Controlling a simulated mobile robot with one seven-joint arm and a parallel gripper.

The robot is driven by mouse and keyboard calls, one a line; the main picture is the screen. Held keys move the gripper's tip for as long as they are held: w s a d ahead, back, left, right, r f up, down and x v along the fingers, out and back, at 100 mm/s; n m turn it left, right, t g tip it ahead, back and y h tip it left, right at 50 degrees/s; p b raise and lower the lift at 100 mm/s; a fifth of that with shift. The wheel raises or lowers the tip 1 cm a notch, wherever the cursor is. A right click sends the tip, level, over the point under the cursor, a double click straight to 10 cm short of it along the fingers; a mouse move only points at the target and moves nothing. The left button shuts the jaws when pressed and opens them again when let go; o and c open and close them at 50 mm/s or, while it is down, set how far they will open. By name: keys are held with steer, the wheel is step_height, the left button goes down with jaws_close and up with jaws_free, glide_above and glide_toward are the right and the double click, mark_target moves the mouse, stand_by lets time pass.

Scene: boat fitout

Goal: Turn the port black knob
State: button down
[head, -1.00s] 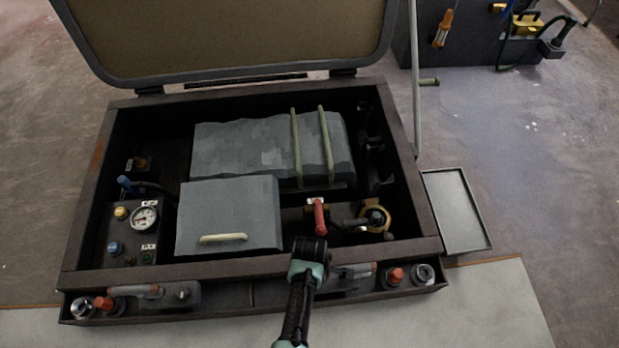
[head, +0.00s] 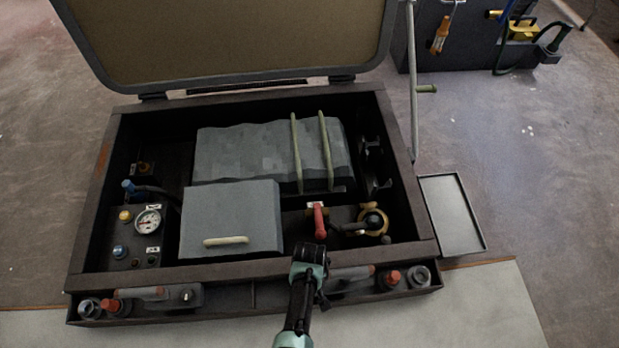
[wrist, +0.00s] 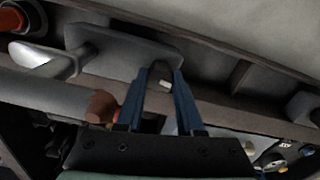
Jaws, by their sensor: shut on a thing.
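A black knob with a white mark (wrist: 164,86) sits on a grey rounded plate (wrist: 125,47) in the wrist view. The two blue fingers of my gripper (wrist: 162,76) close around it from both sides. In the head view my gripper (head: 322,296) is at the inner end of the right-hand plate on the box's front ledge, and my wrist hides the knob there. A matching black knob (head: 187,295) with a pale mark stands on the left-hand plate (head: 165,303), away from my gripper.
Red knobs (head: 393,278) and grey round fittings (head: 419,276) stand at the ledge's outer ends. Inside the open box are a grey cover (head: 228,210), a red-handled valve (head: 319,222) and a gauge panel (head: 135,238). A raised lid (head: 230,40) stands behind.

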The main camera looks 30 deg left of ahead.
steer(key=m, duration=0.3)
steer(key=shift+m, duration=0.4)
steer(key=m, duration=0.3)
steer(key=shift+m+p, duration=0.3)
steer(key=shift+p, duration=0.05)
steer(key=m, duration=0.3)
steer(key=shift+m, duration=2.4)
steer(key=c, duration=0.5)
jaws_free()
steer(key=shift+c, duration=0.2)
